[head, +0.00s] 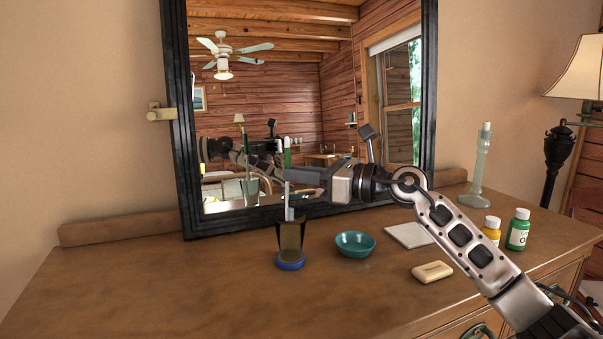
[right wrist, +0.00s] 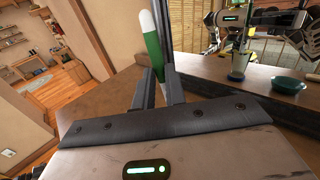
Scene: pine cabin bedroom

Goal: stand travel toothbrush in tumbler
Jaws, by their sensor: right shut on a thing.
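The travel toothbrush (head: 287,155) is green and white and stands nearly upright in the head view. My right gripper (head: 289,177) is shut on it, and its green and white body also shows between the fingers in the right wrist view (right wrist: 153,45). The tumbler (head: 291,237) is dark amber and see-through, with a blue base. It stands upright on the dresser, directly below the gripper. The brush's lower end is at the tumbler's rim; I cannot tell how far inside it is. My left gripper is not in view.
A teal bowl (head: 355,245), a white tile (head: 409,235) and a soap bar (head: 432,272) lie to the right on the dresser (head: 150,290). A framed mirror (head: 300,95) is behind. The dresser's left side is clear.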

